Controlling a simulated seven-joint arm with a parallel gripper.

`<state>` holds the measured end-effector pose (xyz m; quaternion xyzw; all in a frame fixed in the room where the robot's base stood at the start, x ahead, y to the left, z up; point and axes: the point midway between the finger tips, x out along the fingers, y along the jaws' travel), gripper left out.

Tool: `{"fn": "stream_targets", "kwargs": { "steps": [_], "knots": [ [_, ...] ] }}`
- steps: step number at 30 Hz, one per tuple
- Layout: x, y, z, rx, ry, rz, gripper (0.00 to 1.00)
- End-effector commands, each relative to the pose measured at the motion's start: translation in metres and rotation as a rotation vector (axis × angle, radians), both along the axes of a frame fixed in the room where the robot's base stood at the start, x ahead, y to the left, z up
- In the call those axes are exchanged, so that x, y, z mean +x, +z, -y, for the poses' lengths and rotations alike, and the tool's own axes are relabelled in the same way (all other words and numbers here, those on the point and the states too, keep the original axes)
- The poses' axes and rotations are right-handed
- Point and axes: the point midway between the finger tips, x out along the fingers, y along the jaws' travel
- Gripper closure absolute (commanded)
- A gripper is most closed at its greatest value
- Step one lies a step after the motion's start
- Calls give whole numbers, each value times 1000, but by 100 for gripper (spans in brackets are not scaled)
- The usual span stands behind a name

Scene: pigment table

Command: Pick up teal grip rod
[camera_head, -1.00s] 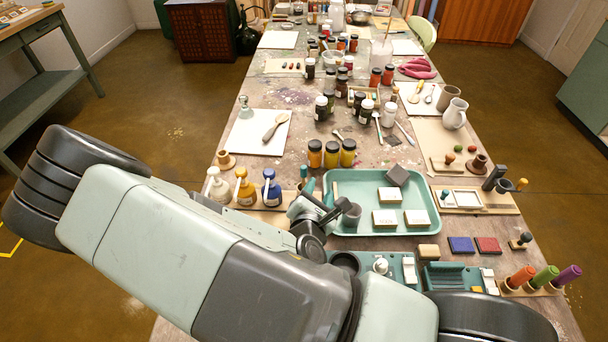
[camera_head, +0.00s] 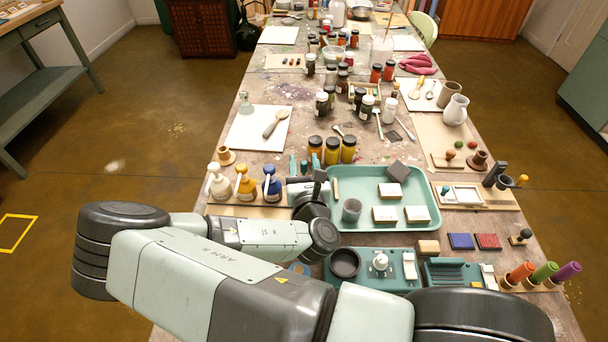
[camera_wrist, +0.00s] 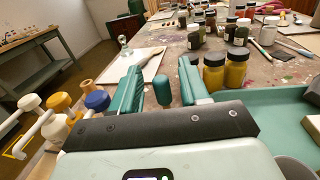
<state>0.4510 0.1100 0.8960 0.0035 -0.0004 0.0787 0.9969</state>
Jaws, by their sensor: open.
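The teal grip rod (camera_wrist: 162,88) stands upright between the two teal fingers of my gripper (camera_wrist: 162,82) in the wrist view. In the head view my gripper (camera_head: 304,161) is beyond the pump bottles, at the tray's far left corner. The rod (camera_head: 304,168) shows there as a small teal shape between the fingertips. Its lower end is hidden in the wrist view by my gripper's body.
Pump bottles (camera_head: 245,186) stand close on the left. Yellow-and-black jars (camera_head: 332,151) stand just beyond the fingers on the right. A teal tray (camera_head: 428,200) with labelled blocks and a grey cup (camera_head: 351,210) lies to the right. A white board (camera_head: 246,130) lies farther back left.

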Motion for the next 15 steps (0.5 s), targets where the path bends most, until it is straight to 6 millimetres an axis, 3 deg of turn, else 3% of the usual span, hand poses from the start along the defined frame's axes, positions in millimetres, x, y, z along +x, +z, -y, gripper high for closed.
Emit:
{"fn": "stream_targets", "kwargs": {
  "steps": [8,15],
  "knots": [
    [4,0,0,-1,-1,0,55],
    [4,0,0,-1,-1,0,92]
  ]
}}
